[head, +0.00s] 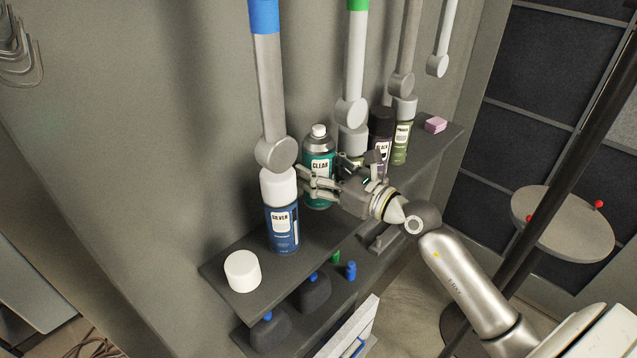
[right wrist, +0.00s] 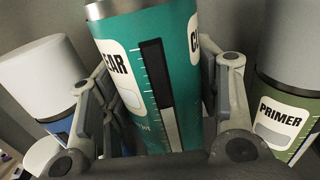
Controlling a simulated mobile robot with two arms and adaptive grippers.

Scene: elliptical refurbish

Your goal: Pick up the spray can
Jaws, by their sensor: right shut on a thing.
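A teal spray can labelled CLEAR (head: 318,168), with a metal shoulder and white cap, stands upright at the dark shelf in the head view. It fills the middle of the right wrist view (right wrist: 160,60). My right gripper (head: 331,172) is shut on its body, one finger on each side. I cannot tell whether its base rests on the shelf. A blue SILVER can (head: 283,222) with a white cap stands to its left. A black-topped can (head: 381,128) and a green PRIMER can (head: 401,140) stand to its right. My left gripper is not in view.
The dark shelf (head: 240,255) runs along a grey wall. A white cap (head: 242,271) sits at its near end, a pink block (head: 435,125) at its far end. Hanging grey arms (head: 270,95) come down close above the cans. Dark bottles (head: 270,333) stand below.

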